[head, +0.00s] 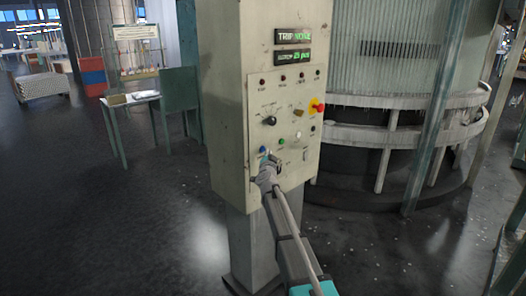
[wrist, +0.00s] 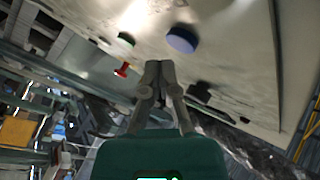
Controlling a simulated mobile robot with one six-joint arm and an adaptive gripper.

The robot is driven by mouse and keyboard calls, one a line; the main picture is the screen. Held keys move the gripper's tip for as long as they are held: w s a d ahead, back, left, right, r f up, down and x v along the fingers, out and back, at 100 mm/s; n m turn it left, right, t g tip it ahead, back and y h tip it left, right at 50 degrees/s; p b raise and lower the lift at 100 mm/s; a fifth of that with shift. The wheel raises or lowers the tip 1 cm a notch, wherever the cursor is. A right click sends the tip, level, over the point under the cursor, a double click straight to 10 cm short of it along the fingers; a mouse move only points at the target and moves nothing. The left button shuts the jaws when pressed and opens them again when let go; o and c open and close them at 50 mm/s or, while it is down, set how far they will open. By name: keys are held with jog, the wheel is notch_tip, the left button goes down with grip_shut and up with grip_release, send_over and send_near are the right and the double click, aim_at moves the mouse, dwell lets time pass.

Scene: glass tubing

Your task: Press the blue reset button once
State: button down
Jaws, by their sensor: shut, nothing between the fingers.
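The blue button (head: 262,149) sits low on the front of a cream control cabinet, left of a green button (head: 281,142). In the wrist view the round blue button (wrist: 182,39) stands out from the panel, above and to the right of my fingertips. My gripper (wrist: 157,66) is shut and empty, its fingers together, pointing toward the panel. A gap shows between the fingertips and the blue button in that view. In the head view my gripper (head: 269,160) is just below the blue button, and its fingertips are too small to make out clearly.
The panel also carries a black knob (head: 269,120), a red-and-yellow emergency knob (head: 317,106), small lamps and two displays (head: 293,36). The green button (wrist: 126,39) and a red part (wrist: 122,70) show left of my fingers. A small table (head: 130,99) stands left; dark floor is open.

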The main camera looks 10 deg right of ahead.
jog(key=shift+s+d, duration=0.7)
jog(key=shift+s, duration=0.25)
jog(key=shift+s+d, duration=0.65)
jog(key=shift+s, duration=0.3)
jog(key=s+a+f+n+g+y+p, duration=0.25)
jog(key=s+a+f+n+g, duration=0.2)
jog(key=s, duration=0.35)
jog(key=s+a+f+n+g+y+p, duration=0.1)
jog(key=s+a+f+n+g+y, duration=0.3)
jog(key=s, duration=0.5)
jog(key=s+d+f+g+h+p, duration=0.1)
jog(key=s+d+f+g, duration=0.1)
jog(key=s, duration=0.6)
jog(key=s+d+f+g+h, duration=0.1)
jog(key=s+d+f+g, duration=0.1)
jog(key=s+g, duration=0.3)
jog(key=s+d+f+g+h+p, duration=0.1)
jog(key=s+d+f+g, duration=0.1)
jog(key=s, duration=1.1)
jog(key=shift+s+d+f+n+g+p, duration=0.25)
jog(key=shift+d+f+n+g+p, duration=0.1)
jog(key=shift+d+g, duration=0.55)
jog(key=c, duration=1.4)
grip_release()
jog(key=shift+a+h, duration=0.1)
jog(key=shift+h, duration=0.15)
